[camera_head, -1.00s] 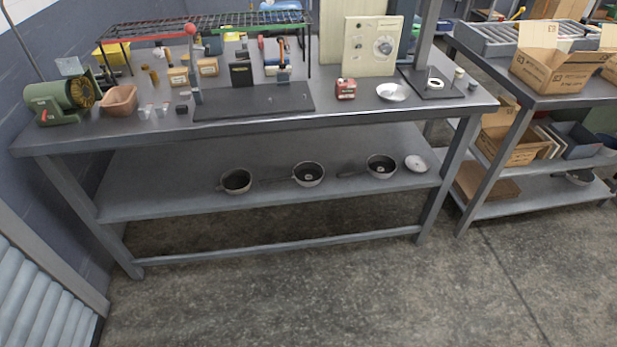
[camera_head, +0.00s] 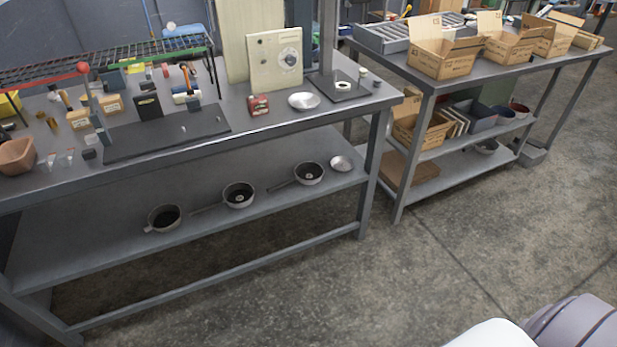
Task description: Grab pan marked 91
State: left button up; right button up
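Three small dark-bottomed pans stand in a row on the lower shelf (camera_head: 95,215) of the grey workbench: a left pan (camera_head: 164,217), a middle pan (camera_head: 238,195) and a right pan (camera_head: 309,173). The middle and right pans show pale marks inside, too small to read. I cannot tell which pan is marked 91. Handles reach left from the middle and right pans. A round silver lid or dish (camera_head: 341,163) lies right of the pans. Neither gripper is in view.
The workbench top holds a black plate (camera_head: 165,133), a silver bowl (camera_head: 303,100), a red box (camera_head: 258,105) and a wire rack. A second bench (camera_head: 455,85) with open cardboard boxes (camera_head: 441,48) stands to the right. The concrete floor (camera_head: 420,270) in front is clear.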

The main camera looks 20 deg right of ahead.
aim_at(307, 172)
jog(key=i+l, duration=1.1)
jog(key=i, duration=0.15)
